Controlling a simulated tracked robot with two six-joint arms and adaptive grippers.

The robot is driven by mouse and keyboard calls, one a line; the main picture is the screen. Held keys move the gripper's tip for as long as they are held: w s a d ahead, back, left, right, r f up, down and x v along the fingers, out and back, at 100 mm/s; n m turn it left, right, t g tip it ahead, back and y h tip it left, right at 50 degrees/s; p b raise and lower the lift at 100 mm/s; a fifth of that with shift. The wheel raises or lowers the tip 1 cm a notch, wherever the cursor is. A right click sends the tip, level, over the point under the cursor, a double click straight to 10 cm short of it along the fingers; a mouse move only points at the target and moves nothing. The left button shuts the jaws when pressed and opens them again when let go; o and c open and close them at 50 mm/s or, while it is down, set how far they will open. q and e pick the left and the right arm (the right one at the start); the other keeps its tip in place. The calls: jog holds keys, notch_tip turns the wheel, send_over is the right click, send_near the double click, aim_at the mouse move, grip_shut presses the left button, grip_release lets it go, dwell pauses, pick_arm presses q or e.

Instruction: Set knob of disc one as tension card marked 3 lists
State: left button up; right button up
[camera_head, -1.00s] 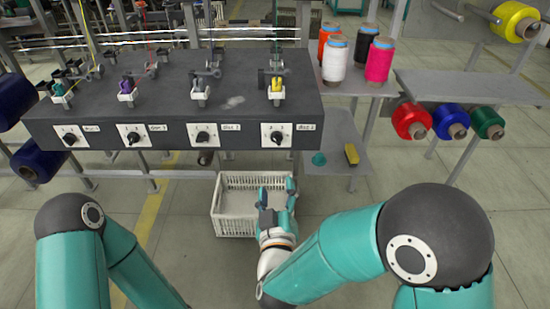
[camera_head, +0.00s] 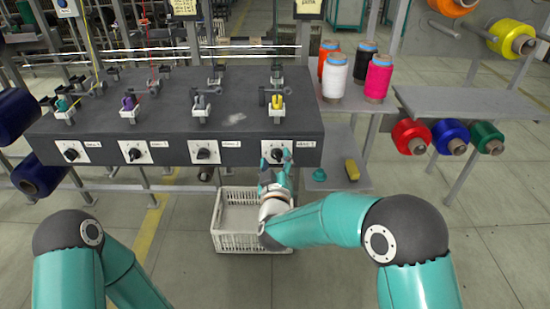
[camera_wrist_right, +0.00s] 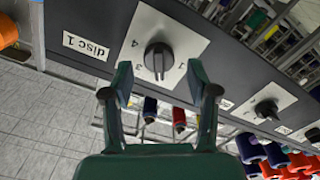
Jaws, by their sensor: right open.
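The knob of disc one is a black rotary knob on a white plate with numbers, seen in the right wrist view (camera_wrist_right: 158,58) with its label "disc 1" (camera_wrist_right: 85,46) beside it. In the head view its plate (camera_head: 267,143) is rightmost on the dark box. My right gripper (camera_head: 276,163) is open in front of this knob, and its two fingers (camera_wrist_right: 160,72) stand apart on either side of the knob in the wrist view. No grip shows. The knob's exact setting is hard to read. Cards hang at the top, one here (camera_head: 308,7); their text is unreadable. My left gripper is out of view.
The dark box (camera_head: 230,117) carries several more knobs to the left, such as this one (camera_head: 204,153). A white crate (camera_head: 230,243) stands on the floor below my right arm. Thread cones (camera_head: 335,74) stand on a shelf at right. Open floor lies in front.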

jog(key=shift+w, duration=0.6)
grip_shut()
jog(key=shift+f+m+b, duration=0.2)
jog(key=shift+m+b, duration=0.8)
jog(key=shift+b, duration=0.5)
jog(key=m+b, duration=0.6)
jog(key=shift+d, duration=0.2)
jog(key=shift+d+m+b, duration=0.1)
jog(key=shift+m+b, duration=1.5)
jog(key=shift+m, duration=0.3)
